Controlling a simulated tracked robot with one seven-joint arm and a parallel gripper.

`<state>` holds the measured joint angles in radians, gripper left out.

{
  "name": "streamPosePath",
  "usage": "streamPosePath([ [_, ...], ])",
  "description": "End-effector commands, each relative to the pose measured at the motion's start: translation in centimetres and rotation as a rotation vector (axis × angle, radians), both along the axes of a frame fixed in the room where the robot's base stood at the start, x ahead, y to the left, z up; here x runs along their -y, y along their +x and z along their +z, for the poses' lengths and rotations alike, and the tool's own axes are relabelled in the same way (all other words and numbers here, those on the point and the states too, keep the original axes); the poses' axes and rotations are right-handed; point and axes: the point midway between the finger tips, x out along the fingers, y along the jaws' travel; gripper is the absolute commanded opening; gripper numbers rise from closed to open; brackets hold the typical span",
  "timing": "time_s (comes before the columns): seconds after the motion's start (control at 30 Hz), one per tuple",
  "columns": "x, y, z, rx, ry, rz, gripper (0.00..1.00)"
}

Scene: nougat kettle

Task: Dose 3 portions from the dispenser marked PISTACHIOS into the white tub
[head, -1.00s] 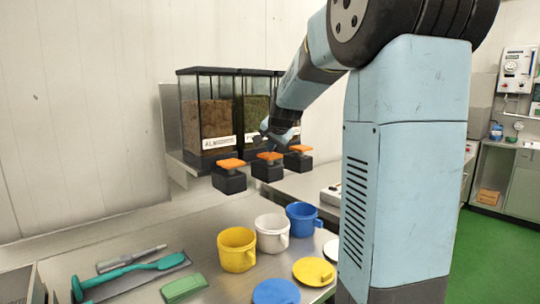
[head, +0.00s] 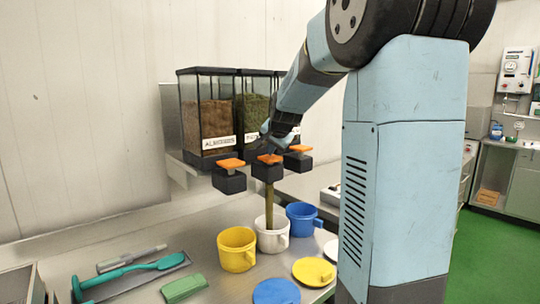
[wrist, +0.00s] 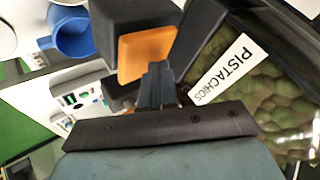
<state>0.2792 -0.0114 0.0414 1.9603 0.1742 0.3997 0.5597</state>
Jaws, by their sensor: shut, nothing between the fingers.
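The dispenser marked PISTACHIOS (head: 258,102) is the middle one, with greenish contents; its label (wrist: 230,68) is readable in the wrist view. My gripper (head: 270,149) is shut and empty, its fingertips on or right at this dispenser's orange press plate (head: 269,159). In the wrist view the gripper (wrist: 155,85) shows against the orange plate (wrist: 147,52); exact contact is hard to tell. A brownish-green stream (head: 269,206) falls from the black outlet into the white tub (head: 273,241) directly below. The tub's inside is mostly hidden.
The almond dispenser (head: 208,115) stands left; another orange plate (head: 299,149) is at right. A yellow tub (head: 237,250) and blue tub (head: 302,220) flank the white one. Lids (head: 314,271), a green block (head: 184,288) and teal tool (head: 130,270) lie in front.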

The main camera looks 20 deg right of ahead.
Motion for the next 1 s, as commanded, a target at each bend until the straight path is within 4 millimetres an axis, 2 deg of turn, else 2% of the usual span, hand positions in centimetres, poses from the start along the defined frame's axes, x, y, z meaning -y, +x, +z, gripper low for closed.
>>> streamPosePath([
  [0.57,0.0,0.0,-0.4,-0.003,0.001,0.001,0.00],
  [1.0,0.0,0.0,1.5,-0.001,0.001,0.001,0.00],
])
